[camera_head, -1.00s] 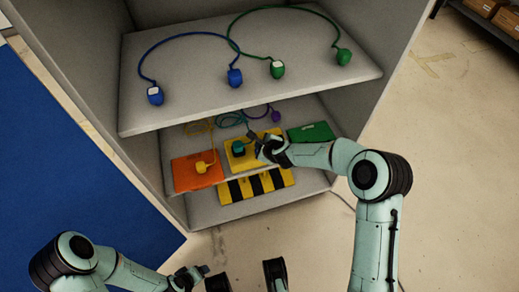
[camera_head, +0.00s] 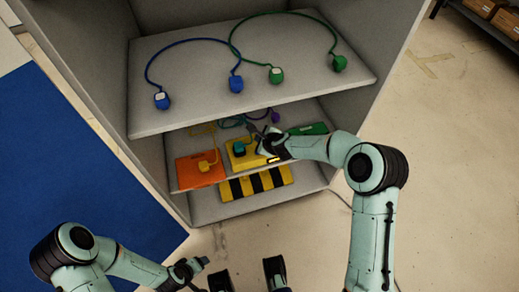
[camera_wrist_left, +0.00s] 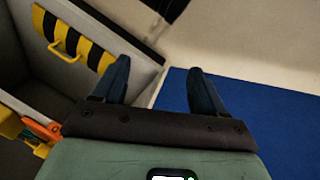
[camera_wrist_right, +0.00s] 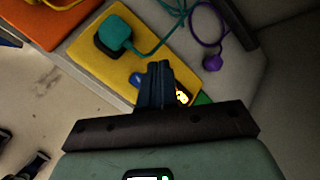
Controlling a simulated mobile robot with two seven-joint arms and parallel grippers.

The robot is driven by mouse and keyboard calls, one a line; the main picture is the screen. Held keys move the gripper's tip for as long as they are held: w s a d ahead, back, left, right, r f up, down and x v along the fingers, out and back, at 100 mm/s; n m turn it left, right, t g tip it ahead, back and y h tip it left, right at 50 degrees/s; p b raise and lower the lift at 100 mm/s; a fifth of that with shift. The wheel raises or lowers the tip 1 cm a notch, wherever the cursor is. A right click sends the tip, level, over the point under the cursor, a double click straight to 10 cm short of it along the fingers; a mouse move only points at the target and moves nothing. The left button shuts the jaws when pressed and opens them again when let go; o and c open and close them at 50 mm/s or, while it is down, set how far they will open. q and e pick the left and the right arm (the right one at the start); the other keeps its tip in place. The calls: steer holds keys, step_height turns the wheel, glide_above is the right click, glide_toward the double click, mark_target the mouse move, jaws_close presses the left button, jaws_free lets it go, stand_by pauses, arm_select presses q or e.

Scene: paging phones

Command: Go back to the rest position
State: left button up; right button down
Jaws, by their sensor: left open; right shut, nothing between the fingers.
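My right gripper (camera_head: 262,138) is inside the cabinet, over the lower shelf at the yellow box. It is shut and empty; its fingers (camera_wrist_right: 157,68) show together above the yellow box in the right wrist view. The yellow box (camera_head: 243,161) carries a teal plug (camera_head: 239,147) with a teal cord; the plug also shows in the right wrist view (camera_wrist_right: 114,33). My left gripper (camera_head: 204,262) is outside, in front of the cabinet, low in the picture. It is open and empty; its fingers (camera_wrist_left: 158,75) stand apart in the left wrist view.
The upper shelf (camera_head: 200,65) spans above my right gripper, with blue plugs (camera_head: 162,101) and green plugs (camera_head: 276,75) on it. The lower shelf also holds an orange box (camera_head: 192,176) and a green box (camera_head: 312,128). A yellow-black striped box (camera_head: 256,184) sits below. Floor in front is open.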

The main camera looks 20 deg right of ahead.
stand_by(0.7)
steer(key=s+f+n+g+p, duration=0.3)
steer(key=s+f+n+p, duration=0.15)
steer(key=s, duration=0.55)
steer(key=s+f+n+g+p, duration=0.2)
steer(key=s+f+n+p, duration=0.25)
steer(key=s, duration=0.45)
arm_select(q)
steer(key=s+d+r+g+p, duration=0.2)
steer(key=s+r+p, duration=0.1)
steer(key=r, duration=0.4)
steer(key=s+d+r+g+h+p, duration=0.1)
steer(key=s+d+r+p, duration=0.1)
steer(key=s+r, duration=0.4)
steer(key=shift+d+r+m+g+p, duration=0.2)
steer(key=shift+r+m+g+p, duration=0.2)
steer(key=shift+r+p, duration=0.5)
arm_select(e)
steer(key=s+a+r+n+g, duration=0.1)
steer(key=s+n, duration=0.4)
steer(key=s, duration=0.6)
steer(key=s+a+r+n+g+y, duration=0.1)
steer(key=s+n+g, duration=0.3)
steer(key=s, duration=0.8)
steer(key=shift+s+a+r+n, duration=0.25)
steer(key=shift+a+r+n, duration=0.45)
steer(key=shift+r+n, duration=0.3)
